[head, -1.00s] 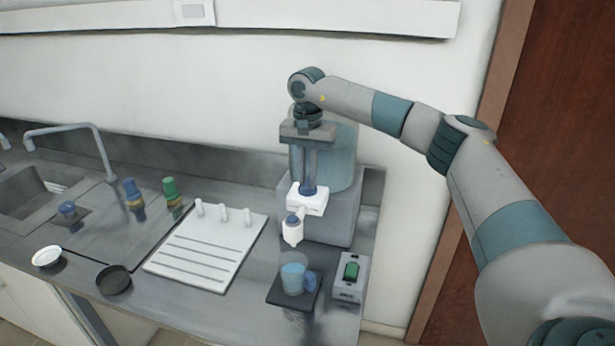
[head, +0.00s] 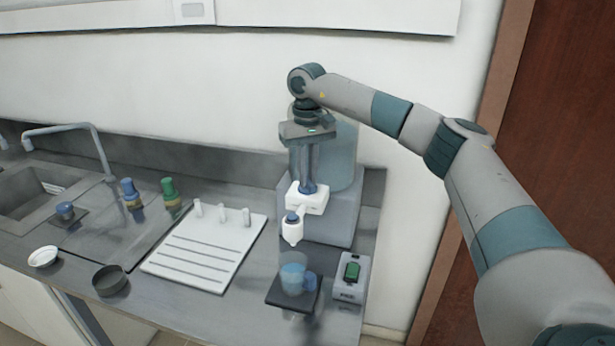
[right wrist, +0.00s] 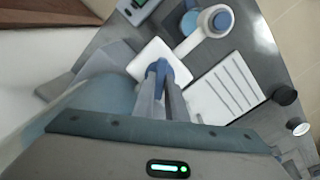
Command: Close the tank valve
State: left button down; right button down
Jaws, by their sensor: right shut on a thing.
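The translucent blue tank (head: 342,150) stands on a grey block at the back right of the counter. A white valve body (head: 314,202) sticks out in front of it, with a blue handle on top and a spout (head: 292,232) at its end. My right gripper (head: 308,186) points straight down and is shut on the blue handle. In the right wrist view my right gripper (right wrist: 163,72) has its fingers on the blue handle (right wrist: 157,66) over the white valve body (right wrist: 143,62). The fingers hide part of the handle. My left gripper is not in view.
A cup (head: 292,279) with blue liquid stands on a dark pad below the spout. A switch box (head: 351,277) is to its right. A white rack (head: 205,250), bottles (head: 170,191), dishes (head: 110,280) and a sink (head: 35,195) lie to the left.

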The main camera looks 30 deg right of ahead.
jog(key=shift+n, duration=0.6)
jog(key=c, duration=1.8)
grip_release()
jog(key=shift+r, duration=0.2)
